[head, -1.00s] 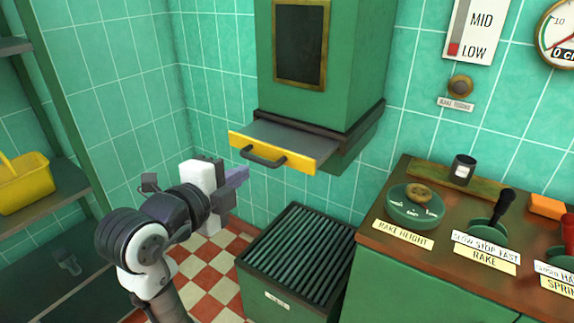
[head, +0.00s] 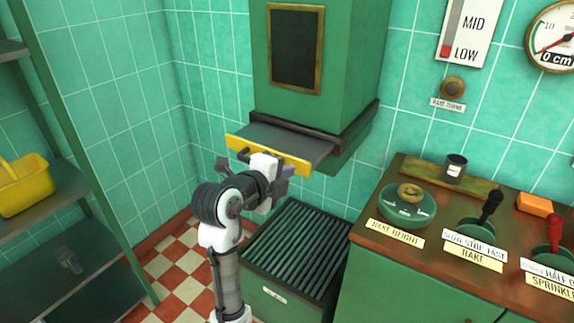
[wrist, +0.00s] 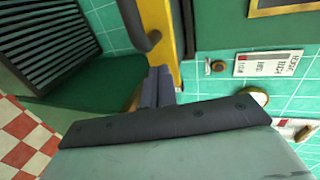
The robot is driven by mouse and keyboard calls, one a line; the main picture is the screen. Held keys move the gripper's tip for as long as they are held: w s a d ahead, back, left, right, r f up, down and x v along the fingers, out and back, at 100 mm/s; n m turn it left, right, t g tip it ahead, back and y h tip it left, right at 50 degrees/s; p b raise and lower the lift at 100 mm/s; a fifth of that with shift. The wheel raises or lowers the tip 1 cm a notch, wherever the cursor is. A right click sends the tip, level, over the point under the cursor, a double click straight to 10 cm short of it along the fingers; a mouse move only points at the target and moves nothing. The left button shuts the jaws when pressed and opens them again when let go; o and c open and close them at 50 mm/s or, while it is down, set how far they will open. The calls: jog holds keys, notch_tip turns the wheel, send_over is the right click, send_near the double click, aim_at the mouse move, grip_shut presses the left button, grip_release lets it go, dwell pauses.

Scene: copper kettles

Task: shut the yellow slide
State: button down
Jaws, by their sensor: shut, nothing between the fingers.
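The yellow slide (head: 234,142) sticks out from the bottom of the green cabinet, its grey top plate bare. Its dark handle is partly hidden behind my arm in the head view. My gripper (head: 286,172) is shut and empty, at the right part of the slide's front. In the wrist view the closed fingers (wrist: 157,87) are close to the yellow front (wrist: 185,38), beside the dark handle (wrist: 148,38). I cannot tell whether they touch it.
A slatted green box (head: 293,245) stands on the floor below the slide. A green console (head: 385,250) with a dial and levers is at the right. Shelves with a yellow basket (head: 24,185) are at the left. Tiled walls close the corner behind.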

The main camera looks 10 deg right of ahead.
aim_at(311, 149)
jog(key=shift+w+d, duration=0.3)
jog(key=w+d+b, duration=0.1)
jog(key=w+d, duration=0.1)
jog(key=w+d+b, duration=0.1)
jog(key=w+d, duration=0.1)
jog(key=w, duration=0.1)
jog(key=w+d+b, duration=0.1)
jog(key=w+d, duration=0.1)
jog(key=w, duration=0.1)
jog(key=shift+d, duration=0.2)
jog(key=shift+r, duration=0.2)
jog(key=shift+s+f, duration=0.1)
jog(key=shift+s, duration=0.05)
